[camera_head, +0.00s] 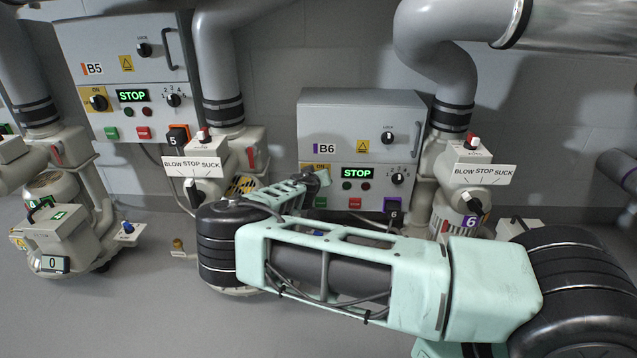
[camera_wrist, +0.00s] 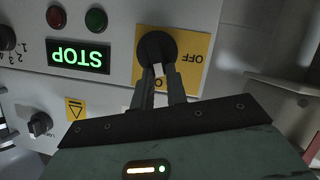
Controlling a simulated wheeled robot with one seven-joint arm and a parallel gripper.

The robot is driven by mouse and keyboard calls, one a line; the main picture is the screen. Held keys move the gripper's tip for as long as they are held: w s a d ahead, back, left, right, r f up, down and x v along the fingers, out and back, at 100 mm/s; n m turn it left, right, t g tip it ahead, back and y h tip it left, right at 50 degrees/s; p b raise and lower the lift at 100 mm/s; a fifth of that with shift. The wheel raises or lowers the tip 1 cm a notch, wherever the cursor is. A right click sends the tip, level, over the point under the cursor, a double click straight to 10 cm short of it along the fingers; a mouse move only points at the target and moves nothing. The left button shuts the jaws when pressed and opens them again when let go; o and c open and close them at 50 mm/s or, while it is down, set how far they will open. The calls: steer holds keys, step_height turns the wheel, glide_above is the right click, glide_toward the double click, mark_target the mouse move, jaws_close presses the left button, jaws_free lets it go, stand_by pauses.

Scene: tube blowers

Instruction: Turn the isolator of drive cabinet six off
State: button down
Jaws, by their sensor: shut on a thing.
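Drive cabinet B6 (camera_head: 340,125) is the grey box on the wall in the middle of the head view. Its isolator, a round black knob (camera_wrist: 156,46) on a yellow plate (camera_wrist: 198,45), shows in the wrist view, where the picture is upside down. The knob's pale pointer mark lies toward the partly hidden label at the plate's lower edge, apart from OFF at the right. My gripper (camera_wrist: 160,72) is shut on the knob's handle. In the head view my gripper (camera_head: 321,174) covers the isolator, and only some of the yellow plate shows.
B6's green display (camera_head: 357,173) reads STOP. A selector knob (camera_head: 398,178) and a LOCK knob (camera_head: 388,138) sit to the right. Cabinet B5 (camera_head: 125,70) stands left. Blower valves with BLOW STOP SUCK plates (camera_head: 195,166) (camera_head: 484,174) flank B6.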

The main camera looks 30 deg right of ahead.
steer(key=shift+w+a+f+n+g+h+b, duration=0.2)
steer(key=shift+n+h+b, duration=0.35)
steer(key=shift+n+b, duration=0.45)
steer(key=shift+w+a+f+n+g+h+b, duration=0.1)
steer(key=shift+a+f+n+h+b, duration=0.35)
steer(key=shift+n+b, duration=0.45)
steer(key=shift+w+a+f+n+g+h+b, duration=0.15)
steer(key=shift+n+h+b, duration=0.45)
steer(key=shift+n+b, duration=0.4)
steer(key=c, duration=1.4)
jaws_free()
steer(key=shift+r, duration=0.15)
step_height(320, 180, up, 10)
steer(key=p, duration=0.5)
steer(key=shift+o, duration=0.3)
